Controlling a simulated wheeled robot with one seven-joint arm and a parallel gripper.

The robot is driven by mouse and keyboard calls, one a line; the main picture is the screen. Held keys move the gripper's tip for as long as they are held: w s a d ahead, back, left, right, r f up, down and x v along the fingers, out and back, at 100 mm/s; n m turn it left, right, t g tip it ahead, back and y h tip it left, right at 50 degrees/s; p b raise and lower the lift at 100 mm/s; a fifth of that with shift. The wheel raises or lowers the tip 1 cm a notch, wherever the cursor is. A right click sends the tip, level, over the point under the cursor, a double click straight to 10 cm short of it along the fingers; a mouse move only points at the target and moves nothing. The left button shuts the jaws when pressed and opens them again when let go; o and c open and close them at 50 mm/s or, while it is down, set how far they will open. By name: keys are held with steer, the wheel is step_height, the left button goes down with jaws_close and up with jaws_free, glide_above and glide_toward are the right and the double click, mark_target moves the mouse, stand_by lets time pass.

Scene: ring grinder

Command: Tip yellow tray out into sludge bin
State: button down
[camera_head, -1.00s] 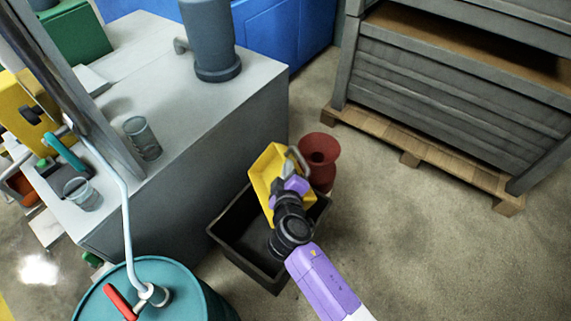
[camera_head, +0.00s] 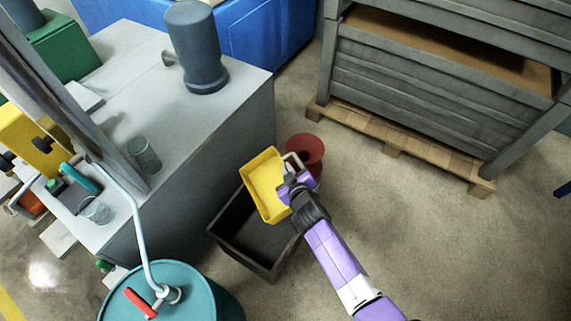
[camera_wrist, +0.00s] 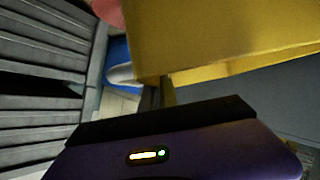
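The yellow tray (camera_head: 265,184) hangs in the air over the far right part of the black sludge bin (camera_head: 238,259). Its open inside faces up toward the head camera and looks plain yellow, with no contents that I can make out. My gripper (camera_head: 290,183) is at the tray's right side and shut on its grey handle. In the wrist view the tray (camera_wrist: 215,35) fills the upper right, just beyond my gripper (camera_wrist: 155,92). The bin stands on the floor, and its inside looks dark and empty where visible. The tray and my arm hide part of it.
A red vessel (camera_head: 306,152) stands just behind the tray. The grey machine cabinet (camera_head: 195,190) is left of the bin. A teal drum (camera_head: 180,290) stands in front left. A wooden pallet (camera_head: 400,147) with grey crates is at back right. Floor on the right is clear.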

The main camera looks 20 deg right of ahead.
steer(key=shift+d+r+p, duration=0.2)
steer(key=shift+d+p, duration=0.1)
steer(key=shift+p, duration=0.55)
steer(key=p, duration=0.1)
steer(key=y+p, duration=0.1)
steer(key=p, duration=0.1)
steer(key=shift+w+f+m, duration=0.15)
steer(key=shift+f+m, duration=0.15)
steer(key=shift+m, duration=0.1)
steer(key=shift+d+p, duration=0.4)
steer(key=shift+p, duration=0.7)
steer(key=shift+w+a+f+m+y+p, duration=0.15)
steer(key=shift+f+m+y+p, duration=0.15)
steer(key=shift+m+p, duration=0.15)
steer(key=shift+d+f+p, duration=0.2)
steer(key=shift+d+p, duration=0.3)
steer(key=shift+d, duration=0.2)
steer(key=shift+f+m+y, duration=0.25)
steer(key=shift+y, duration=0.15)
steer(key=shift+d+f+g, duration=0.2)
steer(key=shift+d+g, duration=0.1)
steer(key=shift+f, duration=0.1)
